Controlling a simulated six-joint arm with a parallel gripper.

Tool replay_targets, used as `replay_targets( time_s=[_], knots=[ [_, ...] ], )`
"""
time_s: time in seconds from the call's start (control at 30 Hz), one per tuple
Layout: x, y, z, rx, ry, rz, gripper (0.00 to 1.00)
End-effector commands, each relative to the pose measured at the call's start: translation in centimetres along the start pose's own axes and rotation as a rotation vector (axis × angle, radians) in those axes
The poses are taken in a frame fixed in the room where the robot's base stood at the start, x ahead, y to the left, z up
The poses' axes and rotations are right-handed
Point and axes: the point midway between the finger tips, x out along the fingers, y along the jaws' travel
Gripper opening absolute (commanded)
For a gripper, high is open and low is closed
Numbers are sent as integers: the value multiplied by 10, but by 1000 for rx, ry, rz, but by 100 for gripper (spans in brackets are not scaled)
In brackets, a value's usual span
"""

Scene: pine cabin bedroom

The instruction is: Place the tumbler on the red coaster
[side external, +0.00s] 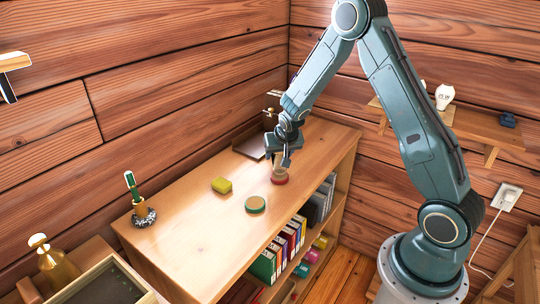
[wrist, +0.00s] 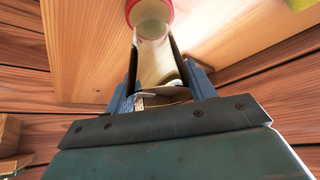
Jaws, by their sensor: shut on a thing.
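The tumbler (side external: 279,171) is a small pale, see-through cup. My gripper (side external: 287,160) is shut on it. In the wrist view the tumbler (wrist: 155,62) sits between the two blue-grey fingers (wrist: 165,85), with its far end toward the shelf top. The red coaster (side external: 280,181) lies on the wooden top directly beneath the tumbler, and its red rim also shows in the wrist view (wrist: 133,14) around the tumbler's far end. The tumbler looks upright and over the coaster. I cannot tell whether it touches the coaster or hangs just above.
A green-rimmed coaster (side external: 255,205) and a yellow sponge (side external: 221,185) lie to the left on the bookcase top (side external: 200,230). A dark tray (side external: 249,143) is behind the gripper. A small holder (side external: 144,216) stands at the left end. Bare wood lies between them.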

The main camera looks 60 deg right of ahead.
Motion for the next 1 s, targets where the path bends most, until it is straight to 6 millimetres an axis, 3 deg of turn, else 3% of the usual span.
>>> replay_targets(
  time_s=[0.17,0.6,0.63,0.7,1.0],
  knots=[
    [11,0,7,0,0,0,30],
    [14,0,9,1,1,0,30],
    [14,0,9,1,1,0,61],
    [14,0,9,1,1,0,75],
    [14,0,9,1,1,0,77]
  ],
)
